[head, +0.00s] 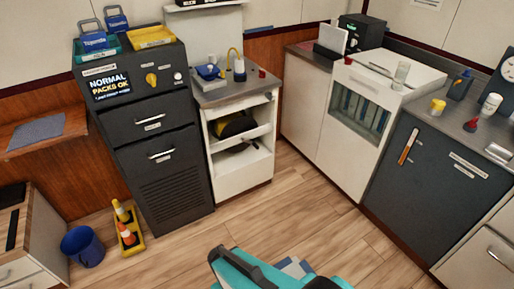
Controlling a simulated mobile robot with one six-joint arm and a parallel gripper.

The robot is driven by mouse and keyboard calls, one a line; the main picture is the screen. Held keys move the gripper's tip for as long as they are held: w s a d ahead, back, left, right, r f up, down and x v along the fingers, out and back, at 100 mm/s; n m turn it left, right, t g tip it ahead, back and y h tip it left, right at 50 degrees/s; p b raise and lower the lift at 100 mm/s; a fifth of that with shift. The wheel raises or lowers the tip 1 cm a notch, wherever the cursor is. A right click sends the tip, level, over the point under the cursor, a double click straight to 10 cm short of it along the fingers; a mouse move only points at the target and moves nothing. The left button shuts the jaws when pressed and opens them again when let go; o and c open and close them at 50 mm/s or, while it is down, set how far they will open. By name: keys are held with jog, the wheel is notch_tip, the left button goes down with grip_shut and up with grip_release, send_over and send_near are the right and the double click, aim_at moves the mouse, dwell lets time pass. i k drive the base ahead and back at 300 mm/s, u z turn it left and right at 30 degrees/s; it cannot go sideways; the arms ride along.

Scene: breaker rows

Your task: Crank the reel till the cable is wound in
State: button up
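No cable reel with a crank can be picked out for certain. A yellow and black rounded object (235,124) lies on the upper shelf of the open white cabinet in the middle; it is too small to tell whether it is the reel. A dark object (240,146) with a thin line lies on the shelf below it. A thin yellow curved piece (235,54) stands on the cabinet top beside a small white and blue item. No loose cable shows clearly. Teal and black parts of my arm show at the bottom edge; my gripper's fingers cannot be made out.
A dark cabinet (169,183) with a yellow knob (151,79) stands left of the white cabinet (244,172). A blue bin (83,246) and a yellow tray with orange cones (127,232) stand on the floor at left. Counters line the right. The middle wooden floor (300,215) is clear.

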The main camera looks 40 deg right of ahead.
aim_at(223, 127)
jog(key=u, duration=0.05)
jog(key=i, duration=1)
jog(key=z, duration=0.05)
